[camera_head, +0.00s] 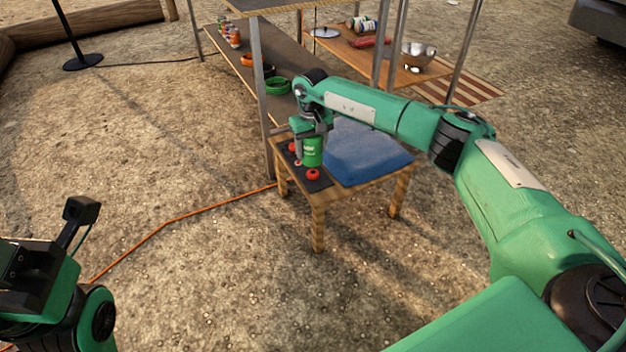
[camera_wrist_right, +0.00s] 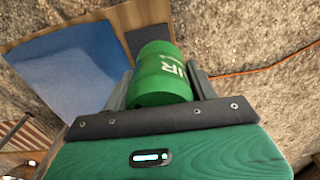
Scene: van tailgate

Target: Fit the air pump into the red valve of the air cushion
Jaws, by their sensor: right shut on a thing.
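The green air pump (camera_head: 313,153), a short cylinder with white lettering, is upright in my right gripper (camera_head: 311,136). The right wrist view shows the pump (camera_wrist_right: 158,78) between the two fingers of the gripper (camera_wrist_right: 160,92), which is shut on it. The blue air cushion (camera_head: 365,152) lies on a small wooden table, right of the pump. A round red piece (camera_head: 313,174) sits on a dark strip beside the cushion, just below the pump in the picture. More red shows behind the pump, partly hidden. My left gripper (camera_head: 45,250) is at the lower left, far from the table.
The small wooden table (camera_head: 345,193) stands on gravel. A long shelf (camera_head: 240,62) behind it holds jars and green and orange coils. Metal posts (camera_head: 258,75) rise close behind the table. An orange cable (camera_head: 185,215) crosses the ground at left. The ground in front is clear.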

